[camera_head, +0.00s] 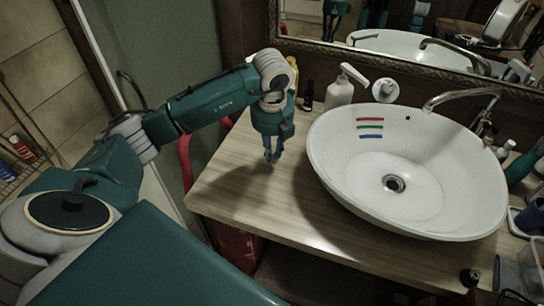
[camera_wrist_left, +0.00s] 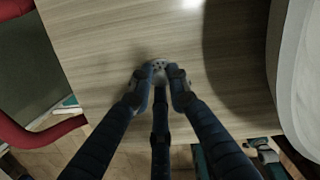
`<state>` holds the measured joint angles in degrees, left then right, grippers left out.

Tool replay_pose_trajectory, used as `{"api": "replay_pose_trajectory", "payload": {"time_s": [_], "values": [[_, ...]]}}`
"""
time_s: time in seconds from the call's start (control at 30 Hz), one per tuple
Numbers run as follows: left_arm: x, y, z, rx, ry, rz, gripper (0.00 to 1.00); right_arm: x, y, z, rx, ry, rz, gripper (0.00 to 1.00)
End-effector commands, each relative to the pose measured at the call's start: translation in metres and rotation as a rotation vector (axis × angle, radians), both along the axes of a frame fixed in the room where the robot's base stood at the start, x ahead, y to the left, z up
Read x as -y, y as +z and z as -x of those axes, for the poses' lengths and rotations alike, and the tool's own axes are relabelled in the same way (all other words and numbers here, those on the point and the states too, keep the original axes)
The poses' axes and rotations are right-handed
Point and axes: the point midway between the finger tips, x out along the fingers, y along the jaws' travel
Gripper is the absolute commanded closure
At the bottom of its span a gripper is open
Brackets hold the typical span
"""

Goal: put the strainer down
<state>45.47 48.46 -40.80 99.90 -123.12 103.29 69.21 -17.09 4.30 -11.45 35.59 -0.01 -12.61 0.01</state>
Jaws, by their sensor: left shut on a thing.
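The strainer (camera_wrist_left: 158,65) is a small grey disc with dark holes, seen in the left wrist view between my fingertips. My left gripper (camera_wrist_left: 158,78) is shut on it, over the wooden counter. In the head view my left gripper (camera_head: 272,157) points down over the counter (camera_head: 225,185), left of the basin. I cannot make out the strainer in the head view, and I cannot tell whether it touches the counter. My right gripper is not in view.
A white oval basin (camera_head: 450,215) with a drain (camera_head: 394,183) stands right of my left gripper. A red curved tube (camera_head: 186,165) is at the counter's left edge. Counter left of the basin is clear.

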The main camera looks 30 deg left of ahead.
Motion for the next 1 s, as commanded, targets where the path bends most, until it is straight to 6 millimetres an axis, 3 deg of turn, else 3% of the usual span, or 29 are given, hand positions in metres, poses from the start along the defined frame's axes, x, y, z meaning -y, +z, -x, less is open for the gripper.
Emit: {"api": "replay_pose_trajectory", "payload": {"time_s": [0.23, 0.63, 0.67, 0.73, 1.0], "values": [[0.0, -0.033, 0.001, -0.002, -0.001, 0.0, 1.0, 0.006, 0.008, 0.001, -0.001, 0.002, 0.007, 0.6], [0.0, -0.04, 0.001, -0.001, -0.001, 0.0, 1.0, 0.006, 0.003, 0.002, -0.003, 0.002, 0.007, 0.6], [0.0, -0.039, 0.0, -0.001, -0.001, 0.0, 0.8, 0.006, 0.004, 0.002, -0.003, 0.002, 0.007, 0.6], [0.0, -0.039, 0.001, -0.001, -0.001, 0.0, 0.66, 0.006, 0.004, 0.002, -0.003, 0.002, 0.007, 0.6], [0.0, -0.039, 0.001, -0.002, -0.001, -0.001, 0.65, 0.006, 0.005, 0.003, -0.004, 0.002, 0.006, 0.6]]}}
